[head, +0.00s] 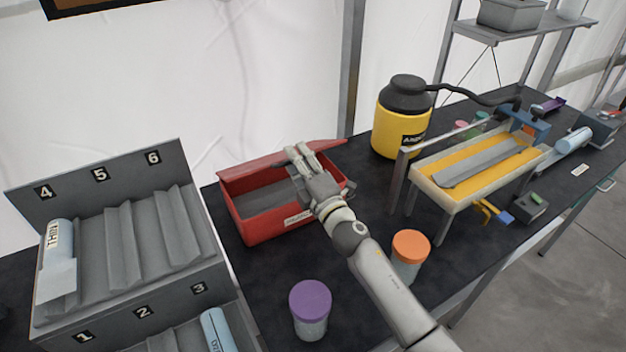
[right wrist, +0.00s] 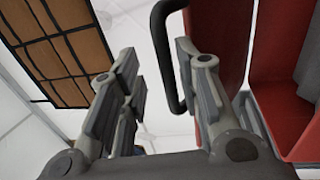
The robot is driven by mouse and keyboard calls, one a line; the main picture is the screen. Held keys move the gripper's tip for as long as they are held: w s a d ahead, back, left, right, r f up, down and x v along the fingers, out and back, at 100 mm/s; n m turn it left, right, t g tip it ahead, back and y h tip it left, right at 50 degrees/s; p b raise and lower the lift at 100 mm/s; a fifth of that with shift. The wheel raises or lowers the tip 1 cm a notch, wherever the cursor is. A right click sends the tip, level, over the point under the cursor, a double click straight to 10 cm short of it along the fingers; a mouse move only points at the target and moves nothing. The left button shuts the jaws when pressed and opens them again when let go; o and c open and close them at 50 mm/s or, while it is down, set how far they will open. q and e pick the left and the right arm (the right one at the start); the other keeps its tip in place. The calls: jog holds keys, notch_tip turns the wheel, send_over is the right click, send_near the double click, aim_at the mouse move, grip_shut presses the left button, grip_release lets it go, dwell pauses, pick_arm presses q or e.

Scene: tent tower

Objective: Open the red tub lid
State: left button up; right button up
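The red tub (head: 252,228) stands on the dark table, its grey inside showing. Its red lid (head: 252,164) is raised and tilted up along the back edge. My right gripper (head: 298,152) is over the tub's right part, its fingers reaching to the lid. In the right wrist view the fingers (right wrist: 155,50) are spread apart. The lid (right wrist: 207,28) and its black handle (right wrist: 159,40) are close to the right finger; I cannot tell if they touch. The tub wall (right wrist: 282,100) shows at the right. My left gripper is out of view.
A purple-lidded jar (head: 310,302) and an orange-lidded jar (head: 411,247) stand in front, beside my right arm. A yellow-black canister (head: 399,128) stands right of the tub. A numbered grey rack (head: 110,170) is at the left.

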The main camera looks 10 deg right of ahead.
jog(key=v, duration=1)
jog(key=shift+s, duration=0.15)
jog(key=shift+d+r, duration=0.1)
